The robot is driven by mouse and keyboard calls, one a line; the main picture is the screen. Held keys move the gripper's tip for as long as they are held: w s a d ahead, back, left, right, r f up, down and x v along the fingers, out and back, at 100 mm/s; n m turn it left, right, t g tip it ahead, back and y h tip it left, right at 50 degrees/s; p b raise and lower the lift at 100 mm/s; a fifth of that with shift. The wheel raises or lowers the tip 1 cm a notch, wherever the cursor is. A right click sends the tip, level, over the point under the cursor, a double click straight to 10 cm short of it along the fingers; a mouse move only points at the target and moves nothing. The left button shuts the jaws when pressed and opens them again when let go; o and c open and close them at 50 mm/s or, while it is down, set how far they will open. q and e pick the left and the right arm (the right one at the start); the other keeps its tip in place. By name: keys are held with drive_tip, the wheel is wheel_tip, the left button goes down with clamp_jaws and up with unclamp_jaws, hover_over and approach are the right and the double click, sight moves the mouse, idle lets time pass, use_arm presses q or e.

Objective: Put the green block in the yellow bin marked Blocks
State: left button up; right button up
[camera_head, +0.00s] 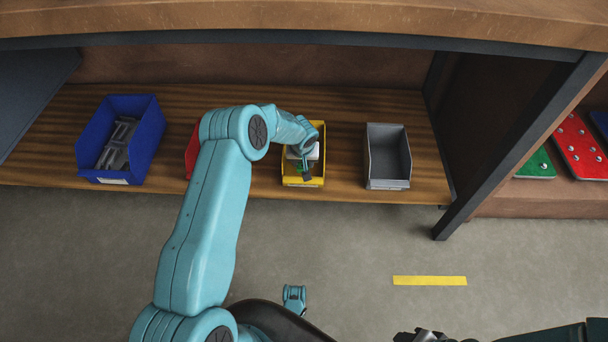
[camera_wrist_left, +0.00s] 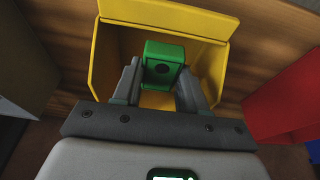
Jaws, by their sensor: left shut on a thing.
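The green block (camera_wrist_left: 163,62) is held between the two fingers of my left gripper (camera_wrist_left: 158,82). In the wrist view, the block is over the opening of the yellow bin (camera_wrist_left: 106,62), with bin walls around it. In the head view, the yellow bin (camera_head: 318,180) stands on the wooden shelf, and my left gripper (camera_head: 304,172) points down at it with a little green showing. I cannot tell whether the block touches the bin's floor. No label on the yellow bin is readable. A dark part at the bottom edge looks like my right gripper (camera_head: 432,336), mostly cut off.
A red bin (camera_head: 192,150), partly hidden by my arm, stands left of the yellow bin. A blue bin (camera_head: 150,140) holding grey parts is farther left. An empty-looking grey bin (camera_head: 388,181) stands right. The shelf has a thick top board (camera_head: 300,18) above.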

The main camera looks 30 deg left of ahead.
use_arm(q)
drive_tip(key=shift+f, duration=0.95)
wheel_tip(320, 180, down, 4)
drive_tip(key=shift+w+f+b, duration=0.1)
drive_tip(key=shift+f+b, duration=0.05)
drive_tip(key=shift+b, duration=0.75)
drive_tip(key=o, duration=1.2)
